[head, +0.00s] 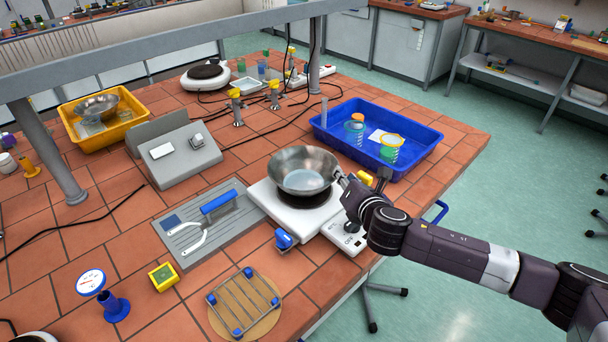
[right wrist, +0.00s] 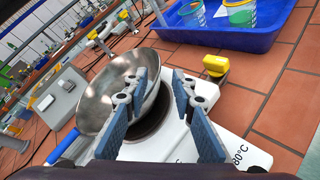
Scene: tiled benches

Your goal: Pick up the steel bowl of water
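The steel bowl (head: 300,160) stands on the black plate of a white hotplate (head: 262,195) near the bench's right edge. A pale, clear patch that looks like water shows in its bottom. My right gripper (head: 361,178) is at the bowl's right side, coming from the right. In the right wrist view the gripper (right wrist: 166,72) is open, its two blue-padded fingers apart. The left finger overlaps the bowl's wall (right wrist: 92,108); whether it touches is unclear. The black plate shows between the fingers. My left gripper is not in view.
A blue tray (head: 425,158) with beakers stands behind the gripper. A yellow tray (head: 75,135) holding another steel bowl (head: 97,103) is at far left. A grey board with a blue-handled tool (head: 218,202) lies left of the hotplate. A wire rack (head: 243,303) is in front.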

